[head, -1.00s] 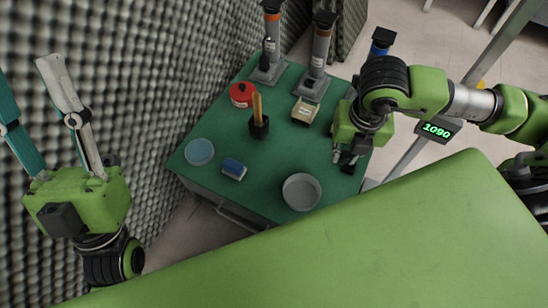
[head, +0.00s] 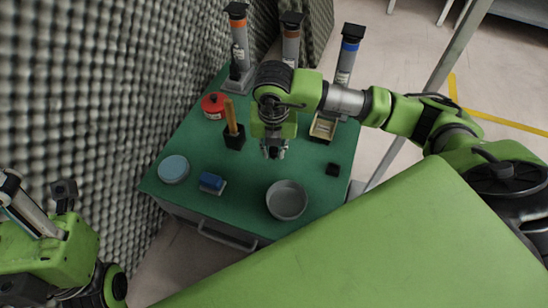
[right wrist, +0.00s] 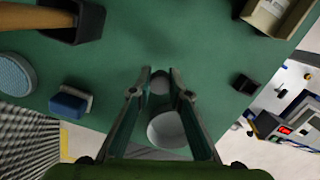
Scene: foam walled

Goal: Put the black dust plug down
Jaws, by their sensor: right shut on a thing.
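My right gripper (head: 273,150) is above the middle of the green table, behind the grey bowl. In the right wrist view its fingers (right wrist: 160,80) are close together on a small rounded thing, which looks grey there; I take it for the dust plug, but its shape is hard to make out. The fingers hide most of it in the head view. A small black block (head: 333,169) stands alone on the table at the right; it also shows in the right wrist view (right wrist: 245,84). My left gripper (head: 30,215) is at the left edge, off the table, its fingers partly cut off.
The green table (head: 240,205) carries a grey bowl (head: 287,212), a blue block (head: 212,181), a light-blue disc (head: 174,168), a red round tin (head: 214,105), a black cup (head: 234,141) with a wooden handle, and a beige box (head: 323,127). Several grey columns stand at the back. Foam wall at left.

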